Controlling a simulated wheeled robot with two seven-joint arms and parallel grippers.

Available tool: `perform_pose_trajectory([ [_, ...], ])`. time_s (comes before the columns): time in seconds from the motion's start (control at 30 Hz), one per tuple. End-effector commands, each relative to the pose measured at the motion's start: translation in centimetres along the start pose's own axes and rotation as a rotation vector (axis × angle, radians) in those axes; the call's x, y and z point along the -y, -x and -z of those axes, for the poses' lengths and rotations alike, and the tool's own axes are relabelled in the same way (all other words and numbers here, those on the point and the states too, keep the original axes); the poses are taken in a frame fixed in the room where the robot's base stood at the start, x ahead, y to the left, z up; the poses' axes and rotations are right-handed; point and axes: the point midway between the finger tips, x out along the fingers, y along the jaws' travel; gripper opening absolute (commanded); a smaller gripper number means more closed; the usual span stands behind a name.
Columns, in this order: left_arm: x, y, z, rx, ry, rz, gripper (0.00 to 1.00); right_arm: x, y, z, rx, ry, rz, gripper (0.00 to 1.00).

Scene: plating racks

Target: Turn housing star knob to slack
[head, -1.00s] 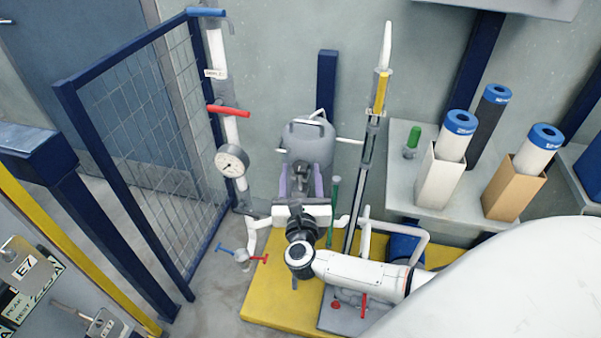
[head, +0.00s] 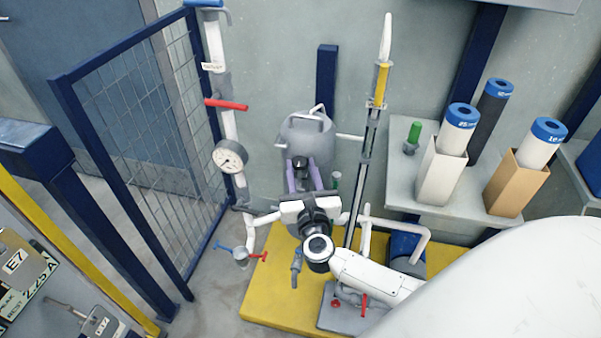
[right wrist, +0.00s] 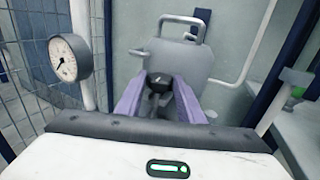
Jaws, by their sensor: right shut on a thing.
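The grey filter housing (head: 305,137) stands by the wall at the centre of the head view, with a bail handle on its top. It also shows in the right wrist view (right wrist: 180,60). The dark star knob (head: 300,163) is on its front. In the right wrist view the knob (right wrist: 159,82) sits between the purple fingers of my right gripper (right wrist: 158,92). In the head view my right gripper (head: 303,172) reaches it from the front and is shut on it. The fingers hide part of the knob. My left gripper is out of view.
A pressure gauge (head: 230,157) and a pipe with a red lever (head: 226,105) stand left of the housing, beside a mesh fence (head: 140,130). A yellow platform (head: 270,290) lies below. A shelf (head: 400,190) with cartridges is on the right.

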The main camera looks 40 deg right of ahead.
Motion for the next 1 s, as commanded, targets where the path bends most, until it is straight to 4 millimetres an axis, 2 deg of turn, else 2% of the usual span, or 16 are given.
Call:
perform_pose_trajectory([
  [0.03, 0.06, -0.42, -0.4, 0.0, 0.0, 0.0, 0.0, 0.22, 0.19, 0.48, -0.002, 0.001, -0.03, 0.12],
  [0.2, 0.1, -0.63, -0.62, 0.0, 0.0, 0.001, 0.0, 0.49, 0.1, 0.22, 0.0, 0.008, -0.122, 0.12],
  [0.57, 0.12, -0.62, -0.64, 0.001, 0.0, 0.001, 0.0, 0.51, 0.09, 0.09, -0.001, 0.01, -0.144, 0.12],
  [0.6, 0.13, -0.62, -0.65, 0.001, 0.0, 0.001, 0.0, 0.51, 0.08, 0.09, -0.001, 0.01, -0.144, 0.36],
  [0.7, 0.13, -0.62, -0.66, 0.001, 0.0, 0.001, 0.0, 0.52, 0.08, 0.09, -0.001, 0.01, -0.143, 0.53],
  [1.0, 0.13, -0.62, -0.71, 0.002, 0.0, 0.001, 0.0, 0.53, 0.14, 0.04, 0.0, 0.008, -0.143, 0.53],
])
